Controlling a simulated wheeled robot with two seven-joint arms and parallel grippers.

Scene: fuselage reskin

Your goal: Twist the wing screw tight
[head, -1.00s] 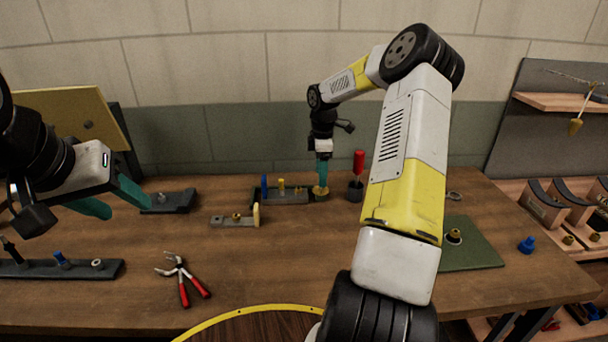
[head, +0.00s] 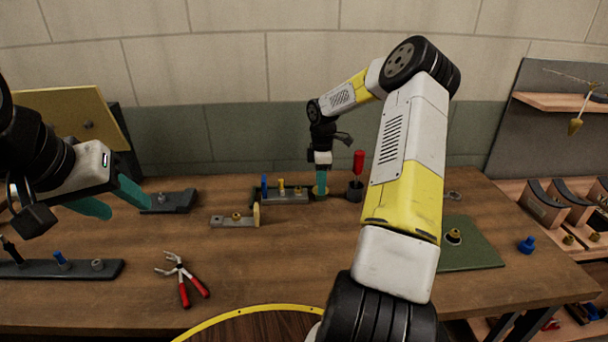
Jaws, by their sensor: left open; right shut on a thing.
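The wing screw (head: 320,192) is a small brass-coloured piece at the right end of a dark block (head: 292,198) at the back of the table. It is mostly hidden by my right gripper (head: 321,188), which points straight down and is shut on it. Only a little brass shows around the fingertips, so I cannot tell how deep the screw sits. My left gripper (head: 112,203) is open and empty above the left of the table, its teal fingers spread apart.
A blue peg (head: 264,186) and a yellow peg (head: 281,187) stand in the block. A red-handled screwdriver (head: 358,163) stands close to the right. A small bracket (head: 236,219), pliers (head: 182,279) and a green mat (head: 475,255) lie nearer.

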